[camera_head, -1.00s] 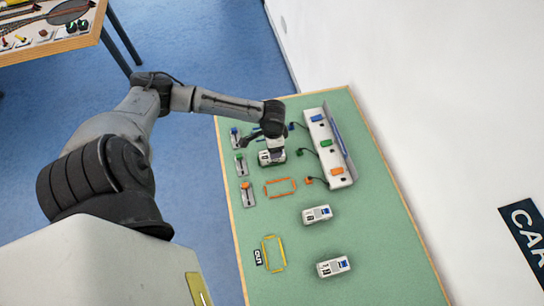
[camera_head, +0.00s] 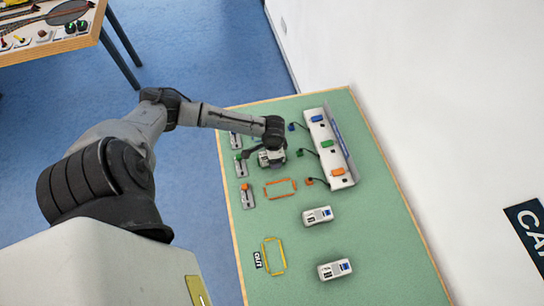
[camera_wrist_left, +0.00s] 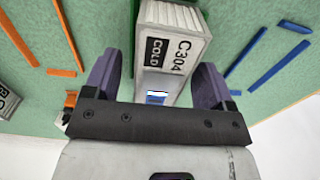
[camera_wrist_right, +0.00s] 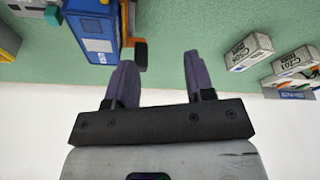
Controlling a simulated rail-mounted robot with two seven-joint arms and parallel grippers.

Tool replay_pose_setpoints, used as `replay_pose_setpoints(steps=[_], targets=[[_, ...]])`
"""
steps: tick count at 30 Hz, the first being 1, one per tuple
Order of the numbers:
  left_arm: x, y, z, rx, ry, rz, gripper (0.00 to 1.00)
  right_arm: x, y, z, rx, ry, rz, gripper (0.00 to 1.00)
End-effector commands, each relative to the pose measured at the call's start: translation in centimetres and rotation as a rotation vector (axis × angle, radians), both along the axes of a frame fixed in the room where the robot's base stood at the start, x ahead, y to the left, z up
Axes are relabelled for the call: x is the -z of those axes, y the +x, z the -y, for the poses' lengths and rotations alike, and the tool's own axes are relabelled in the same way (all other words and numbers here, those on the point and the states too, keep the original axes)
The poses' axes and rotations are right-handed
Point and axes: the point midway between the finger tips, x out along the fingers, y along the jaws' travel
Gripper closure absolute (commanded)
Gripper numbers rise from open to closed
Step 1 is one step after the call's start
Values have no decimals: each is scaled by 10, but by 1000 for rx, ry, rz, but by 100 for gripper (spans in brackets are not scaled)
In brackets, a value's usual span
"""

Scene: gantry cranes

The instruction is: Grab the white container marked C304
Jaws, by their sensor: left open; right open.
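The white container marked C304 (camera_wrist_left: 170,58) shows in the left wrist view, its label panel reading C304 and COLD. My left gripper (camera_wrist_left: 157,80) is open, with one finger on each side of the container; I cannot tell whether either finger touches it. In the head view the container (camera_head: 271,158) sits on the green table, partly hidden by my left gripper (camera_head: 267,151), which is low over it. My right gripper (camera_wrist_right: 158,82) is open and empty in the right wrist view and is outside the head view.
Two other white containers (camera_head: 317,215) (camera_head: 334,268) stand nearer on the green table (camera_head: 300,245). Orange (camera_head: 280,188) and yellow (camera_head: 273,255) outlines mark the table. A white rack (camera_head: 327,147) stands right of C304. The right wrist view shows a blue container (camera_wrist_right: 95,35) and white containers (camera_wrist_right: 250,52).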

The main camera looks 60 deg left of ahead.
Motion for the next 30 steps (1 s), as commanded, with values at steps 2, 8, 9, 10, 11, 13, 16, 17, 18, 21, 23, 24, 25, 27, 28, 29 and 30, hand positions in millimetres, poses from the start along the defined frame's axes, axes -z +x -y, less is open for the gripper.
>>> replay_pose_setpoints(steps=[2, 8, 9, 10, 11, 13, 16, 17, 18, 21, 23, 24, 25, 27, 28, 29, 30], targets=[[0, 0, 0, 0, 0, 0, 22, 0, 0, 1, -2, -3, -1, 51], [0, 0, 0, 0, -1, 0, 41, 0, 0, 3, -6, -10, -1, 51], [0, 0, 0, 0, -1, 0, 44, 0, 0, 3, -6, -10, -1, 51], [0, 0, 0, 0, -1, 0, 47, 0, 0, 3, -6, -10, -1, 51], [0, 0, 0, 0, -1, 0, 50, 0, 0, 3, -6, -10, -1, 51], [0, 0, 0, 0, -1, 0, 57, 0, 0, 3, -6, -10, -1, 51], [0, 0, 0, 0, -1, 0, 66, 0, 0, 2, -5, -8, -1, 51], [0, 0, 0, 0, -1, 0, 69, 0, 0, 2, -5, -7, -1, 51], [0, 0, 0, 0, -1, 0, 73, 0, 0, 2, -4, -6, -1, 51], [-1, 0, 0, 0, 0, 1, 79, 0, 0, 1, -3, -4, -1, 51], [-1, 0, 0, 0, -1, 1, 79, 0, 0, 1, -2, -2, -2, 51], [-1, 0, 0, 0, -1, 1, 79, 0, 0, 0, -2, -2, -1, 51], [-1, 0, 0, 0, 0, 1, 79, 0, 0, 0, -1, 0, -1, 51], [-1, 0, 0, 0, 0, 1, 79, 0, 0, 0, 0, 1, -1, 51], [-2, 0, 0, 0, 0, 1, 79, 0, 0, 0, 1, 1, -1, 51], [-3, 0, 0, 0, 0, 1, 79, -1, 0, -1, 0, 2, -1, 51], [-5, 0, 0, 0, 0, 1, 79, -1, 0, -1, 1, 2, -1, 51]])
